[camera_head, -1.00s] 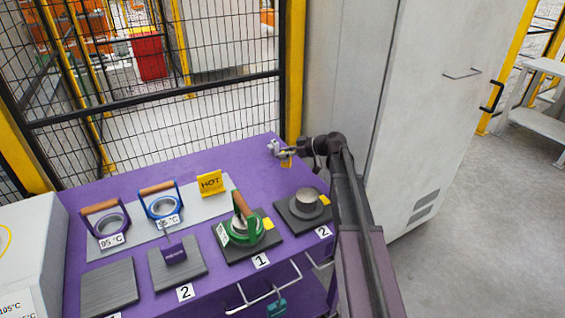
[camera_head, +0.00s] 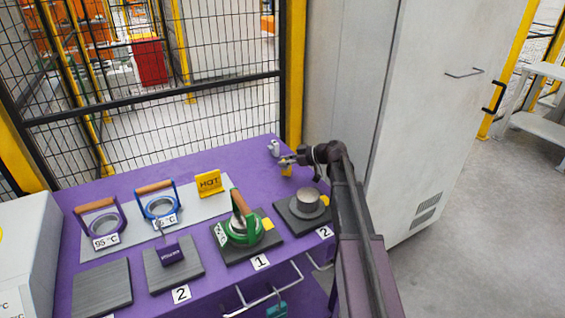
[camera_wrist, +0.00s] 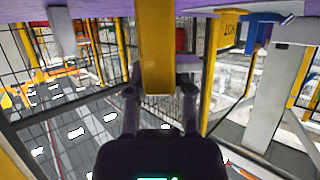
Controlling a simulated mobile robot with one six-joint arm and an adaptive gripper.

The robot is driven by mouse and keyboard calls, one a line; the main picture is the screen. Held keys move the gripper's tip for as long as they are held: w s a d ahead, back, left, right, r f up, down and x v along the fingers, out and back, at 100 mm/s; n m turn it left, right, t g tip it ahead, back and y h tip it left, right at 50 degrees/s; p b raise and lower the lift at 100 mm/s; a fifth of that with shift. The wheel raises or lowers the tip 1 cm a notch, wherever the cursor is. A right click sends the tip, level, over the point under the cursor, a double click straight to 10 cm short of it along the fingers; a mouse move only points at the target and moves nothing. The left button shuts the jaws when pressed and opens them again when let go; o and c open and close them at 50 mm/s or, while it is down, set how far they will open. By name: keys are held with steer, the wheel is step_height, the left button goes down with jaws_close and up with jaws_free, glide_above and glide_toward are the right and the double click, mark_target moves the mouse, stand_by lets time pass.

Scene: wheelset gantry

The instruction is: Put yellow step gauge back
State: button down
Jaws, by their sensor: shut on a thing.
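The yellow step gauge (camera_wrist: 156,45) is a yellow bar between my fingers in the wrist view, reaching to the purple surface at the top of the picture. In the head view it is a small yellow piece (camera_head: 287,171) at the back right of the purple table (camera_head: 130,182). My gripper (camera_wrist: 160,92) is shut on it. In the head view my gripper (camera_head: 286,161) is just above the table's back right part, behind the right dark plate. I cannot tell whether the gauge touches the table.
A small grey item (camera_head: 273,147) stands close behind my gripper. Mesh fence (camera_head: 200,110) and a tall cabinet (camera_head: 430,110) border the table.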

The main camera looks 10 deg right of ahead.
steer(key=shift+f+b, duration=0.55)
steer(key=shift+s, duration=0.1)
steer(key=c, duration=0.5)
jaws_free()
steer(key=shift+s, duration=0.1)
steer(key=shift+r, duration=0.1)
steer(key=shift+r+p, duration=0.45)
steer(key=shift+p, duration=0.15)
steer(key=shift+d+r, duration=0.25)
steer(key=p+v, duration=0.4)
steer(key=v, duration=0.7)
steer(key=shift+d+p, duration=0.2)
steer(key=shift+p, duration=0.15)
